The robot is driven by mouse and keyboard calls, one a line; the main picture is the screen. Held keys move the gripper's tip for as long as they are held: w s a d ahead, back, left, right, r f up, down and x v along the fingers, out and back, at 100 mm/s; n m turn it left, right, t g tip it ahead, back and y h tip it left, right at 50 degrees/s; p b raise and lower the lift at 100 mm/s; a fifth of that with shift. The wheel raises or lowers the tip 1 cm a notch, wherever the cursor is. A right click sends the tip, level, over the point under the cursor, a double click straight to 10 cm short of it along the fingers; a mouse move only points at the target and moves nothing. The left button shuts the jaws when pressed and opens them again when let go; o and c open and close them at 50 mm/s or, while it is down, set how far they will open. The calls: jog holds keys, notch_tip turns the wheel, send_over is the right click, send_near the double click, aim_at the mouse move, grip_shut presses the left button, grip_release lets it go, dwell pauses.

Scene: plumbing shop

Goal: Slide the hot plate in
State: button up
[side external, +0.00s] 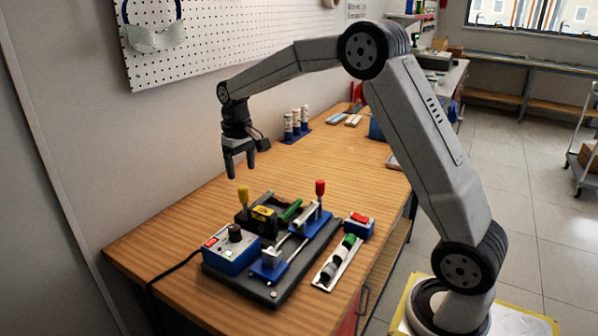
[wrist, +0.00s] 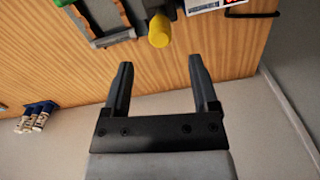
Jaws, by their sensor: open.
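My gripper (side external: 240,168) is open and empty, pointing down above the table behind the fixture; its two fingers also show in the wrist view (wrist: 160,66). A dark base board (side external: 318,262) carries the fixture. A yellow knob (side external: 242,193) stands upright at its back left, below my gripper and apart from it; in the wrist view the knob (wrist: 159,30) lies just beyond the fingertips. Next to it is a dark frame with a yellow-labelled block (side external: 263,212), perhaps the hot plate, though I cannot tell for sure. A green bar (side external: 290,209) lies beside it.
A blue control box (side external: 232,249) with a black dial stands at the front left, its cable trailing left. A red-knobbed lever (side external: 320,187) rises from the blue clamp. A pipe-piece tray (side external: 337,263) and red-switch box (side external: 359,226) are at right. White bottles (side external: 297,122) stand behind.

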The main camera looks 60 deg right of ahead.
aim_at(243, 187)
jog(key=shift+f, duration=0.2)
jog(key=shift+f, duration=3.75)
grip_shut()
jog(key=shift+r, duration=0.1)
